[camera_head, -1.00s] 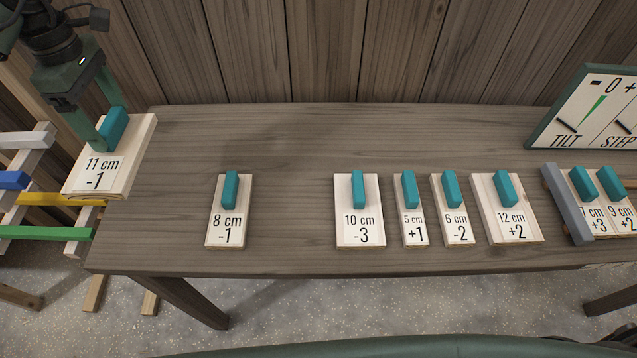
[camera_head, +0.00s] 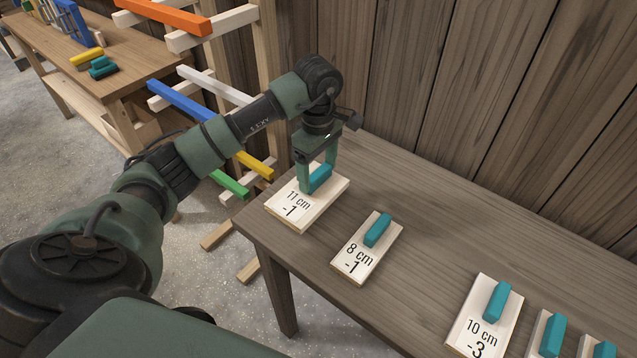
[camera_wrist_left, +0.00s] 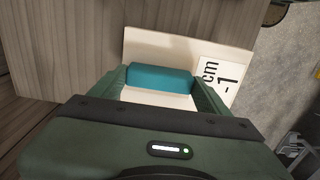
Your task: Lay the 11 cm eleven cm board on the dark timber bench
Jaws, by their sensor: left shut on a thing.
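The 11 cm board (camera_head: 322,199) is pale wood with a teal grip block (camera_head: 320,178) and a label reading "11 cm -1". My left gripper (camera_head: 317,176) is shut on the teal block, one finger at each end, as the left wrist view (camera_wrist_left: 160,84) also shows. The board looks level at the left end of the dark timber bench (camera_head: 420,195). In the left wrist view its label end (camera_wrist_left: 232,58) reaches out past the bench edge, over the floor. I cannot tell whether it touches the bench top. My right gripper is not in view.
The 8 cm board (camera_head: 381,257) lies just right of the held board. The 10 cm board (camera_head: 511,300) and other boards lie further right. A rack with coloured bars (camera_head: 185,103) stands beyond the bench's left end. Bench top behind the boards is clear.

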